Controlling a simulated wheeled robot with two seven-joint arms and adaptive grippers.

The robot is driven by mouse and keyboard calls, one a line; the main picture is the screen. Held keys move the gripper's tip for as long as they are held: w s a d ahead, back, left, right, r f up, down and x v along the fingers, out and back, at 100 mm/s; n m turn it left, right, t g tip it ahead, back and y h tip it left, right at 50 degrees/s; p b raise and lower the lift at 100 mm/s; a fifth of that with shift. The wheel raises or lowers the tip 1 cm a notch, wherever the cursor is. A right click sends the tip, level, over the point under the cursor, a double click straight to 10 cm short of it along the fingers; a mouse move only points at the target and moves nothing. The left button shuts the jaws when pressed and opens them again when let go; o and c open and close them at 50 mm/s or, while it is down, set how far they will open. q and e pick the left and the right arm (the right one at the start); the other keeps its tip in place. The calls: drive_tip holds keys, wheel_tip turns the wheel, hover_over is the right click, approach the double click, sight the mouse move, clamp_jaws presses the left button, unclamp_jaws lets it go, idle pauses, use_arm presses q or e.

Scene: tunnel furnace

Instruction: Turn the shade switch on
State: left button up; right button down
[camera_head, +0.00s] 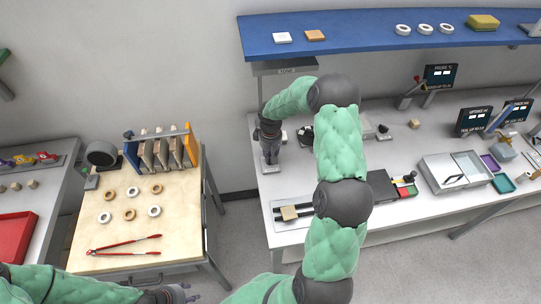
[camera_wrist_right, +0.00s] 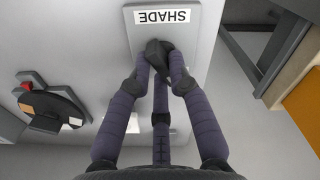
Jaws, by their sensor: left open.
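The shade switch (camera_wrist_right: 154,46) is a dark knob on a light grey plate (camera_wrist_right: 190,28) labelled SHADE, upside down in the right wrist view. My right gripper (camera_wrist_right: 160,62) has its fingers drawn together around the knob and touching it; they hide much of it, so its turn position cannot be told. In the head view my right gripper (camera_head: 269,150) points down onto the plate (camera_head: 271,169) at the left end of the white bench; the knob is hidden there. My left gripper (camera_head: 183,293) is open and empty at the bottom edge, far from the switch.
A blue shelf (camera_head: 370,32) runs above the white bench (camera_head: 405,150). A slide with a wooden block (camera_head: 289,213) lies nearer the bench front. A wooden table (camera_head: 185,216) with rings and red tongs (camera_head: 125,246) stands left, across a floor gap.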

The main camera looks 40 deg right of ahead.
idle(0.4)
drive_tip(key=shift+f+m+b, duration=0.1)
drive_tip(key=shift+m+b, duration=0.55)
drive_tip(key=shift+m, duration=0.35)
drive_tip(key=m+b, duration=0.1)
drive_tip(key=m, duration=0.2)
drive_tip(key=shift+s+m+b, duration=0.1)
drive_tip(key=shift+m+b, duration=0.2)
drive_tip(key=shift+b, duration=0.05)
drive_tip(key=m+b, duration=0.1)
drive_tip(key=m, duration=0.2)
drive_tip(key=shift+s+a+m+b, duration=0.1)
drive_tip(key=shift+m+b, duration=0.5)
drive_tip(key=shift+m, duration=1.2)
drive_tip(key=c, duration=1.1)
unclamp_jaws()
drive_tip(key=shift+c, duration=0.2)
